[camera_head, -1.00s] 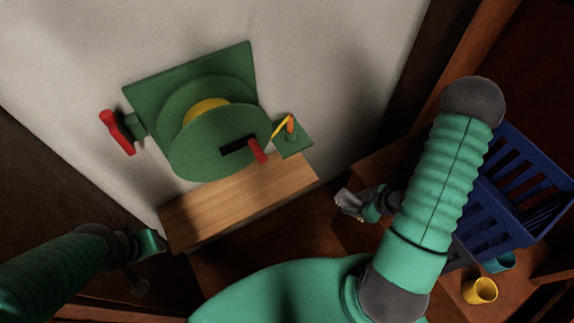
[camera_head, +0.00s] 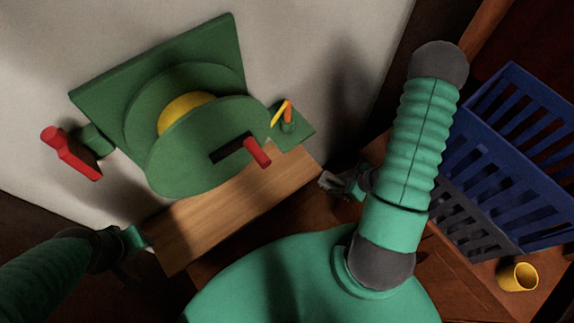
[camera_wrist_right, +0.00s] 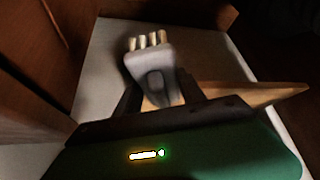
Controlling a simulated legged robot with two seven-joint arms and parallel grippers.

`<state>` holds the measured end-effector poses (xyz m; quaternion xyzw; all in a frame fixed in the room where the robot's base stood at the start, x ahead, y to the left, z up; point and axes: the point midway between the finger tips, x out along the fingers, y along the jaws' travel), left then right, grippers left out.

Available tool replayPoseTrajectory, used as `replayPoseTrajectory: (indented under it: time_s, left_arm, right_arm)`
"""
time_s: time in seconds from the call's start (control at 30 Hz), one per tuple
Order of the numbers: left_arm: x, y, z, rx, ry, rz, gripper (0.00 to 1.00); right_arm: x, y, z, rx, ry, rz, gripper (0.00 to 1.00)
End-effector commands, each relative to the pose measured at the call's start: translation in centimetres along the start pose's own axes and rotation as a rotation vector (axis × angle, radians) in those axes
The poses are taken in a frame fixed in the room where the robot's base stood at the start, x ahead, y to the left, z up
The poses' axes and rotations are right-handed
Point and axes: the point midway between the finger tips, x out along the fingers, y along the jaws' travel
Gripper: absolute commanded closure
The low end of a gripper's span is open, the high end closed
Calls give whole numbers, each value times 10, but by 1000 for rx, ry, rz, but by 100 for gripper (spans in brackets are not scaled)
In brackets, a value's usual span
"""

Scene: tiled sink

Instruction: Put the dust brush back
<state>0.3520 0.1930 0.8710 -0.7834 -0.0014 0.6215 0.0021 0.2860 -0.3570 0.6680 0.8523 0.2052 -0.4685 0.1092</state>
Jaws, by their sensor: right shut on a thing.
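The dust brush (camera_wrist_right: 153,75) shows in the right wrist view as a grey block with pale bristle tufts at its far end. My right gripper (camera_wrist_right: 160,100) is shut on it, one finger on each side. In the head view the same right gripper (camera_head: 345,185) is right of the wooden shelf board, with the small grey brush (camera_head: 328,181) at its tip, apart from the board. My left gripper (camera_head: 137,242) is low at the left, near the board's left end. Its fingers are dark and partly hidden.
A green reel (camera_head: 200,150) with red handles is on the pale wall above the wooden board (camera_head: 235,205). A small green bracket (camera_head: 298,130) with a yellow and orange loop is beside it. A blue crate (camera_head: 525,150), a dark grey crate (camera_head: 465,225) and a yellow cup (camera_head: 517,276) are at right.

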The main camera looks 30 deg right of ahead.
Motion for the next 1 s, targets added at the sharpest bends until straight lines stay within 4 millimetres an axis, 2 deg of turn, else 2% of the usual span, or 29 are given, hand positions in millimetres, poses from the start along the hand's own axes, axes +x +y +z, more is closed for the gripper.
replayPoseTrajectory:
  time_s: [0.07, 0.4, 0.5, 0.67, 0.83, 0.9, 1.0]
  left_arm:
    - [3, 0, 1, 0, 0, 0, 64]
    - [6, 0, 1, 0, 0, 0, 64]
    - [7, 0, 2, 0, 0, 0, 64]
    - [7, 0, 2, 0, 0, 0, 64]
    - [8, 0, 2, 0, 0, 0, 64]
    - [11, 0, 2, 0, 0, 0, 64]
    - [10, 0, 2, 0, 0, 0, 64]
  right_arm:
    - [8, -1, -8, -6, 2, -2, 91]
    - [62, 0, -95, -7, 3, -2, 91]
    - [72, -1, -112, -4, 3, -2, 91]
    - [82, 0, -127, -3, 3, -1, 91]
    - [98, -1, -153, -4, 4, -2, 91]
    - [104, -1, -147, 1, 0, -2, 91]
    - [102, 0, -148, 0, 2, -1, 91]
